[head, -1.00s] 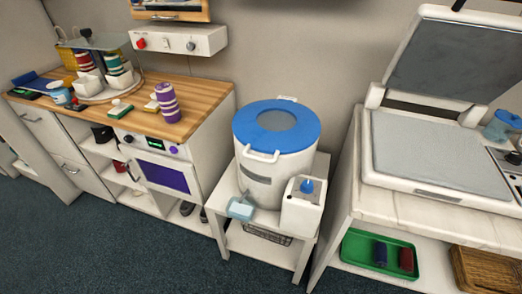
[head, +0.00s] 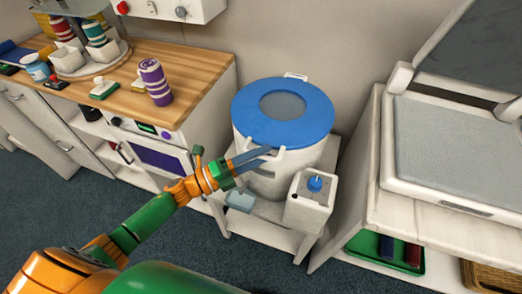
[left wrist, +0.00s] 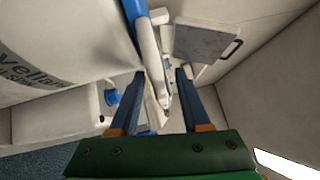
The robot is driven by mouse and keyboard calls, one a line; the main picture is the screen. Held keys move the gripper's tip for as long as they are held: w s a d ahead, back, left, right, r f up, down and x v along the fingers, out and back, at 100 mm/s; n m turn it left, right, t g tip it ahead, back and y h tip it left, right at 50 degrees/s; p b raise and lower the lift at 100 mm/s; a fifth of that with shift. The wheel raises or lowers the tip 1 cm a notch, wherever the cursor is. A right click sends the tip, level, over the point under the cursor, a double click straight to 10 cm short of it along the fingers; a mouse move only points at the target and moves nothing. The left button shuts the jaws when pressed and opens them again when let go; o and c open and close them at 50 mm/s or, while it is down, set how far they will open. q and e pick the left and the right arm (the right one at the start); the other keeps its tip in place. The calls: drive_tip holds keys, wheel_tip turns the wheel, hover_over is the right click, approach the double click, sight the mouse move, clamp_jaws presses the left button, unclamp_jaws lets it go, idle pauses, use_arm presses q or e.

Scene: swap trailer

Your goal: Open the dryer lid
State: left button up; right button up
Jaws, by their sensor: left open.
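The dryer is a white drum (head: 262,180) with a round blue lid (head: 245,103) that has a grey window in it. The lid lies shut and level on the drum. A white handle sticks out at the lid's front edge, partly hidden by my fingers in the head view. My left gripper (head: 263,154) is open at this handle. In the left wrist view the handle (left wrist: 149,55) and the lid's blue rim (left wrist: 134,14) run toward the space between the two fingers (left wrist: 160,80). Contact cannot be told. My right gripper is not in view.
A press with a raised top (head: 450,140) stands at right.

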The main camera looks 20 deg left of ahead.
use_arm(q)
drive_tip(key=shift+w+f, duration=0.1)
drive_tip(key=shift+w, duration=0.1)
drive_tip(key=shift+s, duration=0.1)
clamp_jaws()
idle(1.2)
